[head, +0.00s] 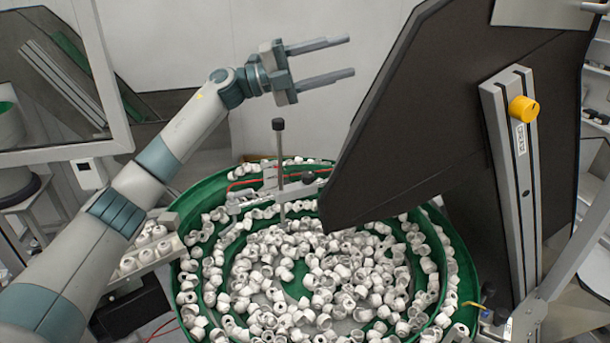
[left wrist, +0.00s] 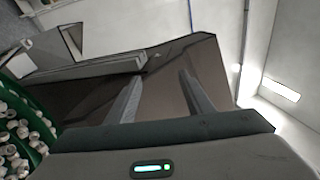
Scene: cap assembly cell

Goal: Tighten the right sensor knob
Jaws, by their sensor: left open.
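A black knob (head: 309,177) sits on the sensor bracket at the rim of the green bowl feeder (head: 471,283). Another black knob (head: 278,124) caps an upright rod on the same bracket. A yellow-orange knob (head: 523,109) is on an aluminium profile at the right. I cannot tell which one the task calls the right sensor knob. My left gripper (head: 350,55) is open and empty, high above the bowl, apart from all the knobs. Its open fingers also show in the left wrist view (left wrist: 160,76). My right gripper is not in view.
A large dark panel (head: 430,110) slants over the bowl just right of my left gripper, hiding part of the bowl. White caps (head: 320,275) fill the bowl. A tray of caps (head: 145,252) stands at the left. A framed window (head: 60,75) is at the upper left.

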